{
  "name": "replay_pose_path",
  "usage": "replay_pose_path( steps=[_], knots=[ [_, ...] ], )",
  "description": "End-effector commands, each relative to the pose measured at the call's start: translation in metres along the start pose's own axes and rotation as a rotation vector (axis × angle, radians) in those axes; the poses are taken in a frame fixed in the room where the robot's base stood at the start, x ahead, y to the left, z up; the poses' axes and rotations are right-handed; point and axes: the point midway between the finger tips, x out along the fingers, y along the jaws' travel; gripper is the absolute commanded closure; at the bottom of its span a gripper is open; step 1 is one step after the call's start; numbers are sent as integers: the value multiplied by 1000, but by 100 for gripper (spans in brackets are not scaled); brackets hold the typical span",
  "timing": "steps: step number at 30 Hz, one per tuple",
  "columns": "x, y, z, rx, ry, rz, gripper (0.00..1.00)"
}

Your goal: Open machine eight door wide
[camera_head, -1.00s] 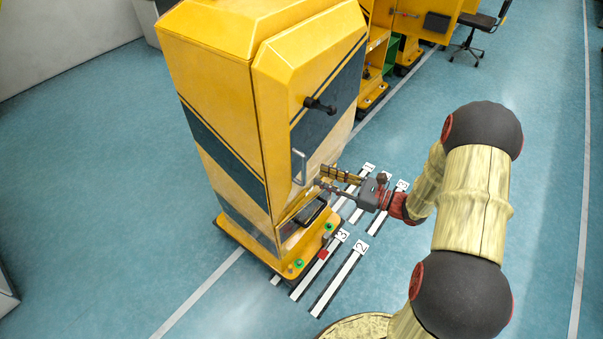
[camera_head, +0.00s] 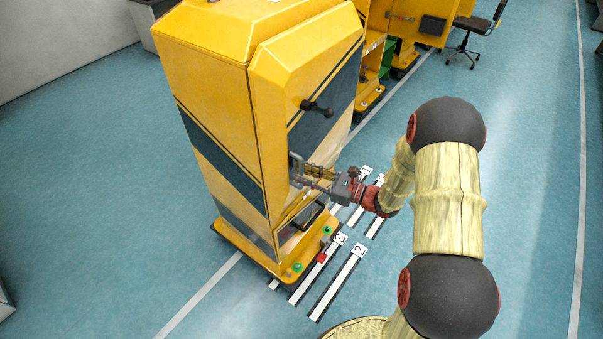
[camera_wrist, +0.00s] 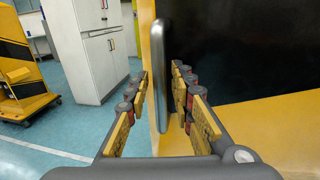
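The yellow machine (camera_head: 215,110) stands left of my arm, and no number on it is readable. Its door (camera_head: 335,85), yellow with a dark panel, looks closed. A metal bar handle (camera_head: 292,165) stands upright on the door's near edge. A black knob (camera_head: 318,108) sticks out higher up. My gripper (camera_head: 305,176) is at the handle. In the wrist view, the grey handle (camera_wrist: 161,70) runs upright between the spread fingers of my gripper (camera_wrist: 160,98), with gaps on both sides. The dark door panel (camera_wrist: 250,50) lies behind the right finger.
The machine's base (camera_head: 240,247) carries green and red buttons. More yellow machines (camera_head: 420,25) and an office chair (camera_head: 480,30) stand at the back. Numbered floor strips (camera_head: 340,280) lie in front of the machine. The blue floor to the right is clear.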

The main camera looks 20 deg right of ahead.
Motion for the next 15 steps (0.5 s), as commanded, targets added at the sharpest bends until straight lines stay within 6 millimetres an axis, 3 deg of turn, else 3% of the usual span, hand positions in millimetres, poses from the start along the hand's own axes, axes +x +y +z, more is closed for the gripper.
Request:
replay_pose_path(
  steps=[11, 15],
  knots=[
    [0, 0, 0, 0, 0, 0, 100],
    [0, 0, 0, 0, 0, 0, 100]
  ],
)
